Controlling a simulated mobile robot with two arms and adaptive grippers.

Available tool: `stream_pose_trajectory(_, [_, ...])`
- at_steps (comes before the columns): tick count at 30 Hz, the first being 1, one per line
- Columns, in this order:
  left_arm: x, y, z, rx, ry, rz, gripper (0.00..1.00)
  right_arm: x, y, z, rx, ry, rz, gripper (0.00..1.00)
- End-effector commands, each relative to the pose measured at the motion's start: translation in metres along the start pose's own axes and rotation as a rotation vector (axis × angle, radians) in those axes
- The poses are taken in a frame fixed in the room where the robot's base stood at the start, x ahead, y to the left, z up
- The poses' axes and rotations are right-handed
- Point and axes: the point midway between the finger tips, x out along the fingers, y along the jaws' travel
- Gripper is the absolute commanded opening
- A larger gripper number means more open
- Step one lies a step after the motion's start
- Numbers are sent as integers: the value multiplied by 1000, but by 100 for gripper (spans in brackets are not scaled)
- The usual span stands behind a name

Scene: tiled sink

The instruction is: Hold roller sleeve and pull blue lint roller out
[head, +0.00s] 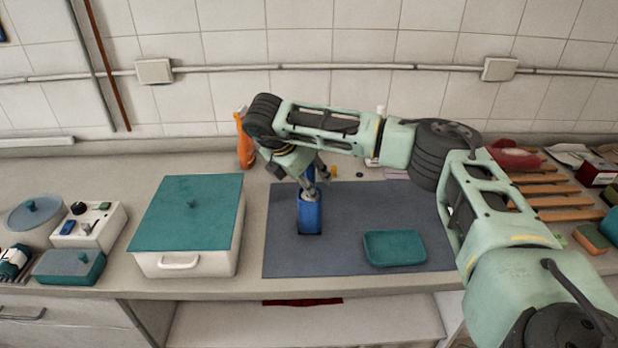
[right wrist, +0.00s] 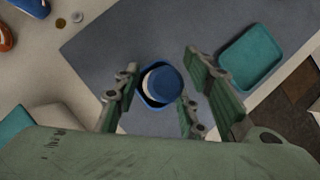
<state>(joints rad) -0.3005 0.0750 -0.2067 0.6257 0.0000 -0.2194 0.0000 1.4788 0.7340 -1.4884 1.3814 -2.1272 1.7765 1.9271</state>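The blue lint roller in its blue sleeve (head: 310,217) stands on the grey mat (head: 345,262), left of the mat's middle. In the right wrist view, the roller's round blue top (right wrist: 167,82) and a pale ring sit inside the blue rim of the sleeve (right wrist: 146,99). My right gripper (head: 309,187) points down at the roller's top. Its fingers (right wrist: 160,80) are spread on either side of the roller, with mat showing between; they look apart from it. The fingertips are small and partly hidden in the head view. My left gripper is not in view.
A teal tray (head: 394,248) lies right of the roller on the mat. A white box with teal lid (head: 190,212) stands left. An orange bottle (head: 245,140) is behind, near the tiled wall. A wooden rack (head: 545,190) is at right. The mat's front left is clear.

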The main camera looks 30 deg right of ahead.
Motion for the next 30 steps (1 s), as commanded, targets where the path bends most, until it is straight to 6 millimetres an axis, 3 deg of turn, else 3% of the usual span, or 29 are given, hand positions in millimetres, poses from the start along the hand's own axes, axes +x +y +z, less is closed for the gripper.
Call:
stream_pose_trajectory(4, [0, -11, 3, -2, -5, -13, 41, 0, 0, 0, 0, 0, 0, 22])
stream_pose_trajectory(11, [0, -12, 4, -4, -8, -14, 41, 0, 0, 0, 0, 0, 0, 2])
stream_pose_trajectory(14, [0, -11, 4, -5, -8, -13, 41, 0, 0, 0, 0, 0, 0, 0])
stream_pose_trajectory(15, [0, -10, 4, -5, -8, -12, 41, 0, 0, 0, 0, 0, 1, 20])
stream_pose_trajectory(22, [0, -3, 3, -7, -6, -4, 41, 0, 0, 0, 0, 0, 1, 40])
stream_pose_trajectory(30, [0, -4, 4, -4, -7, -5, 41, 0, 0, 0, 0, 0, 0, 41])
